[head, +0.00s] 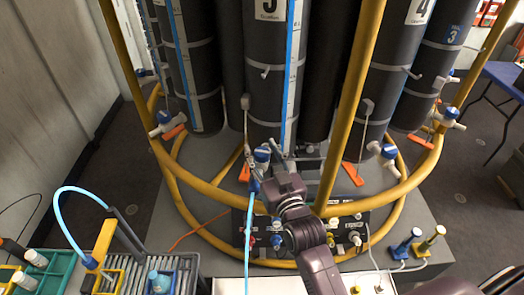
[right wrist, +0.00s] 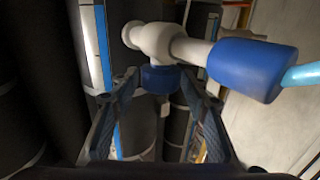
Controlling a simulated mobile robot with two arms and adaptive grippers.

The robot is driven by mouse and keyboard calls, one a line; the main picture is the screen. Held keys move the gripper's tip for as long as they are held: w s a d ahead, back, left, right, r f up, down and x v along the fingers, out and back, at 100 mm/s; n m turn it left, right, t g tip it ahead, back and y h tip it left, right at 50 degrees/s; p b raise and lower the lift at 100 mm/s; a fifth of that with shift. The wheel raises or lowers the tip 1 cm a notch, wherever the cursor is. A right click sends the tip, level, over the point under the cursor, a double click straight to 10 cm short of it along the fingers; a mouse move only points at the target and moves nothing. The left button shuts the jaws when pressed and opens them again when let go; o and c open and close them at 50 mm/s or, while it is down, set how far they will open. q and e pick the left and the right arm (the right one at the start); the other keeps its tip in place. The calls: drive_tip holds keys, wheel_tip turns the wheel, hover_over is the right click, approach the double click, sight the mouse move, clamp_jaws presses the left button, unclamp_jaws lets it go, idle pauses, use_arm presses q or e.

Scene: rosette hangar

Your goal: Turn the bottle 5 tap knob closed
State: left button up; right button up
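Bottle 5 (head: 270,75) is a dark cylinder in the middle of the rack in the head view, its number label partly cut off at the top. Its white tap (right wrist: 158,40) has a short blue knob (right wrist: 160,79) below the body and a larger blue piece (right wrist: 250,68) to the right, joined to a light blue hose. The tap also shows in the head view (head: 262,156). My right gripper (right wrist: 162,84) is open, its two fingers on either side of the short knob with gaps visible. In the head view my arm partly hides this area. My left gripper is out of view.
Yellow rails (head: 352,105) ring the bottles and cross close to my right arm. Other taps with orange tags (head: 354,172) stand on both sides. A light blue hose (head: 248,235) hangs beside my arm. A bench with trays (head: 180,262) is at lower left.

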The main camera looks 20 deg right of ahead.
drive_tip(key=shift+o, duration=0.3)
drive_tip(key=shift+s, duration=0.1)
drive_tip(key=shift+s+f, duration=0.1)
drive_tip(key=shift+s, duration=0.15)
drive_tip(key=s, duration=1.1)
drive_tip(key=shift+s+d, duration=0.15)
drive_tip(key=shift+s, duration=0.05)
